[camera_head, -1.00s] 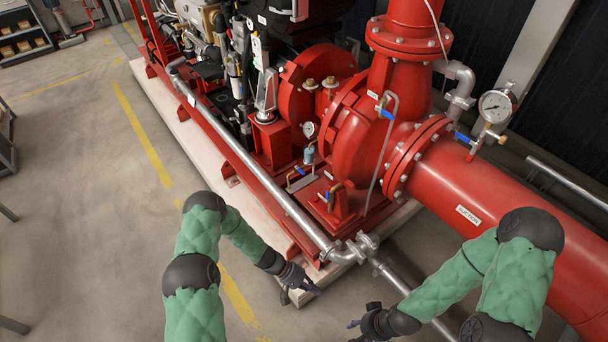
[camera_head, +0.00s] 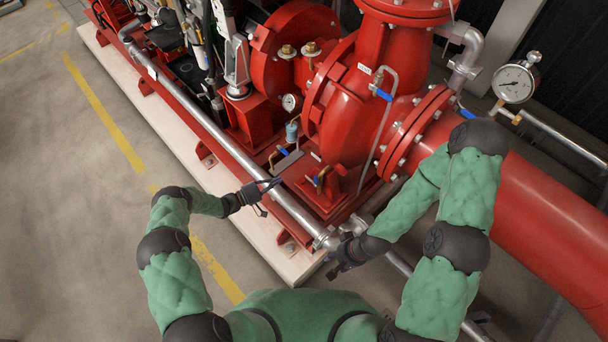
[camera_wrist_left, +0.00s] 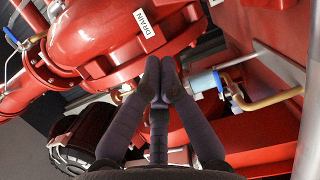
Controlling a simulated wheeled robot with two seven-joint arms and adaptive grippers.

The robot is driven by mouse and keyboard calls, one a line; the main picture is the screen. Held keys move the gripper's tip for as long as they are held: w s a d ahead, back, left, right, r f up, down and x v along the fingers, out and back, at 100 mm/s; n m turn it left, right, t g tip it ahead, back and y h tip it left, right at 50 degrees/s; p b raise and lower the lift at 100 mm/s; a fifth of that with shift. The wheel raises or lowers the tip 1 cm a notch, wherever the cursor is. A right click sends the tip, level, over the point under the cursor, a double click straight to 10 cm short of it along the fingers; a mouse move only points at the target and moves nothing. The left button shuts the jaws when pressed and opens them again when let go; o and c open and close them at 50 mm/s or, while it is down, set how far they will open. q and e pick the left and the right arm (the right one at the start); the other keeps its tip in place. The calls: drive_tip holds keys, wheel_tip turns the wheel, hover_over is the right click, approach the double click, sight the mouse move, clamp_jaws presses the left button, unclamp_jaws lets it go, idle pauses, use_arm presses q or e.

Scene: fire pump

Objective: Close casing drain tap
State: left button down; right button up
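A brass tap with a blue lever (camera_head: 283,151) stands at the pump's foot, beside a small pale blue cylinder. Which is the casing drain tap I cannot tell. The left wrist view shows a DRAIN label (camera_wrist_left: 143,22) on red metal and a blue lever (camera_wrist_left: 219,85) by a brass elbow, right of my fingers.
A long grey pipe (camera_head: 222,150) runs along the front of the red base frame. A third blue-levered tap (camera_head: 382,94) and a pressure gauge (camera_head: 514,83) are higher up. The red suction pipe (camera_head: 540,210) fills the right. The floor at left is clear.

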sight(316, 182)
use_arm(q)
drive_tip(key=w+d+b, duration=0.2)
drive_tip(key=d+b, duration=0.1)
drive_tip(key=d, duration=0.8)
drive_tip(key=shift+w+d, duration=0.15)
drive_tip(key=shift+d, duration=0.1)
idle(0.3)
drive_tip(key=shift+d+r+m, duration=0.1)
drive_tip(key=shift+m, duration=0.2)
drive_tip(key=shift+s+d+r+m+p, duration=0.15)
drive_tip(key=shift+s+m+p, duration=0.1)
drive_tip(key=shift+m+p, duration=0.35)
